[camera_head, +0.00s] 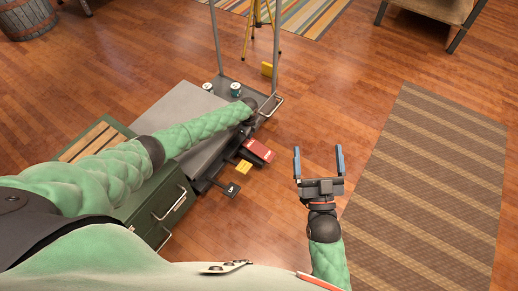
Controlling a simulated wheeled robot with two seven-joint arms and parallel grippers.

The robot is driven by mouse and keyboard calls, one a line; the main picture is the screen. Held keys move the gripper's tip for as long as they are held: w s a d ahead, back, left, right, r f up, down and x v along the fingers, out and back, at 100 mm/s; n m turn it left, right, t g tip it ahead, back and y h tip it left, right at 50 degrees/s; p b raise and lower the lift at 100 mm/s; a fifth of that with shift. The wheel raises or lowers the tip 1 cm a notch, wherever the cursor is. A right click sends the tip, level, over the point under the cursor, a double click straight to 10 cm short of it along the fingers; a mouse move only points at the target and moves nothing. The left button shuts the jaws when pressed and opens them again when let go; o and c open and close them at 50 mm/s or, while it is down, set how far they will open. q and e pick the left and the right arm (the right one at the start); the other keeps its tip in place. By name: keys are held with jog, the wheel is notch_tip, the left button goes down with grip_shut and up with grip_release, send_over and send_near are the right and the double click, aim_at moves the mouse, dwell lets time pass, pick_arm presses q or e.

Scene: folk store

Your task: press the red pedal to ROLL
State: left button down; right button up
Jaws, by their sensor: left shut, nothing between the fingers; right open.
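The red pedal (258,150) sticks out from the right side of the low grey machine (196,102). A yellow pedal (244,167) and a black pedal (231,189) sit beside it, nearer to me. My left arm reaches across the machine, and my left gripper (259,111) is shut and empty beyond the red pedal, by the machine's far right corner. Its fingertips are small and partly hidden. My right gripper (318,150) is open and empty to the right of the red pedal, apart from it, with its two blue-grey fingers pointing away from me.
Upright metal posts (278,45) and a wire handle (272,105) stand at the machine's far end. A green drawer cabinet (160,208) with a slatted top is at the near left. A striped brown rug (430,170) lies at right. Wood floor (330,90) is clear between.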

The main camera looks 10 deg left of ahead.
pick_arm(q)
jog(key=shift+r+p, duration=0.3)
jog(key=shift+r, duration=0.3)
jog(key=shift+r+p, duration=0.35)
jog(key=shift+p, duration=0.1)
jog(key=shift+r, duration=0.25)
pick_arm(e)
jog(key=shift+s+f+g+h, duration=1.05)
jog(key=shift+f+g, duration=2.95)
jog(key=shift+f, duration=7.05)
pick_arm(q)
jog(key=shift+r+p, duration=0.2)
jog(key=shift+p, duration=0.2)
jog(key=shift+r+p, duration=1.15)
jog(key=shift+r, duration=0.2)
pick_arm(e)
jog(key=s+f+g, duration=0.7)
jog(key=s+f, duration=0.6)
jog(key=f, duration=0.4)
jog(key=shift+d+h, duration=0.35)
jog(key=shift+d, duration=0.05)
